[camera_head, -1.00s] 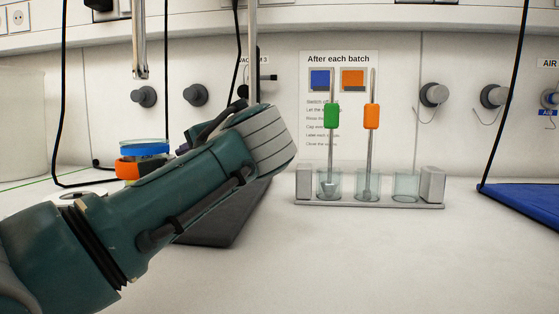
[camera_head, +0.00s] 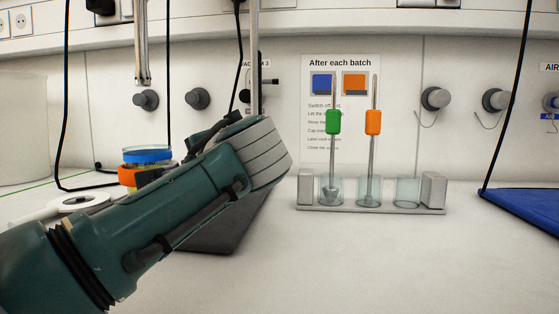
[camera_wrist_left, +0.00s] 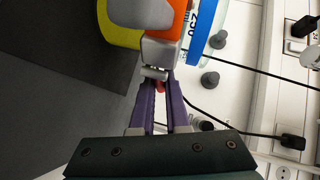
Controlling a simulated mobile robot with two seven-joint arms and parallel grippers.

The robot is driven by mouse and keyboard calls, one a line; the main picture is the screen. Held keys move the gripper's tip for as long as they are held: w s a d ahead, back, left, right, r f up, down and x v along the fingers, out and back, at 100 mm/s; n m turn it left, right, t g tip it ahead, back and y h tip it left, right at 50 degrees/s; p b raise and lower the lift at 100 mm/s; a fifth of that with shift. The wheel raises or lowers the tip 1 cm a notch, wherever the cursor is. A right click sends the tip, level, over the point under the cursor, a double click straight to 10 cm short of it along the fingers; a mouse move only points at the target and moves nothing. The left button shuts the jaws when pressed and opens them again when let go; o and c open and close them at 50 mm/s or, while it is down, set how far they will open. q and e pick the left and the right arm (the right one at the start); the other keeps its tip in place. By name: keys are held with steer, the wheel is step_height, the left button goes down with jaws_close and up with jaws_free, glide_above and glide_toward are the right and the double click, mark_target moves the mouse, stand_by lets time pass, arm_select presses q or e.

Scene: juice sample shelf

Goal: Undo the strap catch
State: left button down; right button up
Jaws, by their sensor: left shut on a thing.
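In the wrist view, my left gripper (camera_wrist_left: 162,86) has its two purple fingers closed on a small red tab (camera_wrist_left: 160,87). The tab lies at the end of a grey catch (camera_wrist_left: 157,60) on an orange band (camera_wrist_left: 181,18). The fingertips hide most of the tab. I cannot tell whether the catch is open. A blue band marked 250 (camera_wrist_left: 202,30) and a yellow part (camera_wrist_left: 120,32) adjoin the orange band. In the head view, the orange band (camera_head: 128,176) and blue band (camera_head: 148,155) show behind my left arm, which hides the fingers and catch.
A dark mat (camera_head: 215,238) lies under my left arm. To the right, a rack (camera_head: 370,209) holds clear cups, with green-handled (camera_head: 333,122) and orange-handled (camera_head: 373,122) tools in two of them. The front bench is clear.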

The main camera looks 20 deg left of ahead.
arm_select(q)
steer(key=m+t+h+p, duration=0.1)
steer(key=p, duration=0.1)
steer(key=m+t+h+p, duration=0.1)
steer(key=p, duration=0.1)
steer(key=d+m+t+h+p, duration=0.1)
steer(key=m+h+p, duration=0.1)
steer(key=shift+d+r+t+p, duration=0.1)
steer(key=shift+r+t+p, duration=0.2)
steer(key=shift+t+p, duration=0.1)
steer(key=shift+s+d+f+m+t+h+p, duration=0.1)
steer(key=shift+d+m+t+h+p, duration=0.15)
steer(key=shift+m+t+h+p, duration=0.55)
steer(key=shift+d+f+m+h+p, duration=0.15)
steer(key=shift+m+h+p, duration=0.25)
steer(key=shift+m+h, duration=0.25)
steer(key=c, duration=0.9)
jaws_free()
steer(key=shift+s+d, duration=0.25)
steer(key=shift+s, duration=0.25)
steer(key=p+v, duration=0.2)
steer(key=v, duration=0.7)
steer(key=shift+a, duration=0.2)
